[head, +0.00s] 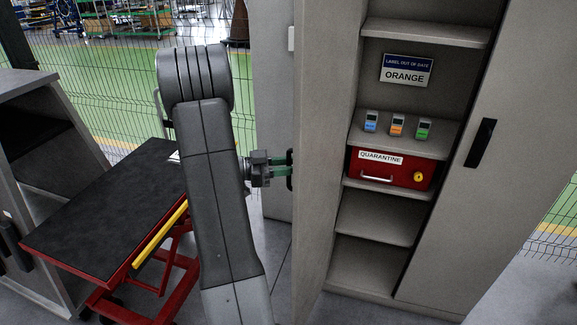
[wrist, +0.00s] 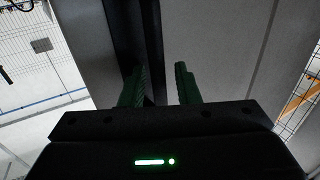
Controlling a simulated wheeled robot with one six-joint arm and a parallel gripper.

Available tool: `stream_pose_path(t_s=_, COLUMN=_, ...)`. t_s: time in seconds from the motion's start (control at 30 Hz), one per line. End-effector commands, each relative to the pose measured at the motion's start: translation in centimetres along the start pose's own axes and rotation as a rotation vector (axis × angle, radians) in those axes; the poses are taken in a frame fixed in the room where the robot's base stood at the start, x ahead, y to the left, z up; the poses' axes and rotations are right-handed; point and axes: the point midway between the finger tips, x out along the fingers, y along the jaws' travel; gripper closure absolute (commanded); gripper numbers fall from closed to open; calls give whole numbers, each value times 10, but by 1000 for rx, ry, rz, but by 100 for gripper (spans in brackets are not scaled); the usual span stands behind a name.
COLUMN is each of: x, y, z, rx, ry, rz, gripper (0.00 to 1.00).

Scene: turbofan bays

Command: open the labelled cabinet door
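A tall grey cabinet has its left door (head: 329,150) swung open towards me, seen nearly edge-on. Its right door (head: 510,165) has a black handle (head: 480,143) and covers the right half. A sign (head: 406,70) inside reads "LABEL OUT OF DATE" and "ORANGE". My gripper (head: 283,168) is at the left door's black handle (head: 290,170), on its outer side. In the wrist view, the green fingers of my gripper (wrist: 158,85) stand apart. A dark vertical bar (wrist: 150,45) runs down between them, with a gap before the right finger. Contact is unclear.
Inside the cabinet are a red QUARANTINE box (head: 392,172) and three small devices (head: 397,124) on shelves. A red lift cart (head: 100,215) with a black top stands left of my arm. Wire fencing (head: 120,90) is behind.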

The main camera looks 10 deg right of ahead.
Motion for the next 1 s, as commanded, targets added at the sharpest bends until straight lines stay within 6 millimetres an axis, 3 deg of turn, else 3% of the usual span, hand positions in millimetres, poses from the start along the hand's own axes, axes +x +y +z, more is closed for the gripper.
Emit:
stream_pose_path(t_s=0.27, x=-9, y=-1, z=2, rx=1, ry=0, rz=-3, gripper=71)
stream_pose_path(t_s=0.7, x=-102, y=-1, z=3, rx=1, ry=0, rz=-4, gripper=71)
stream_pose_path(t_s=1.0, x=-136, y=0, z=1, rx=1, ry=0, rz=-1, gripper=71)
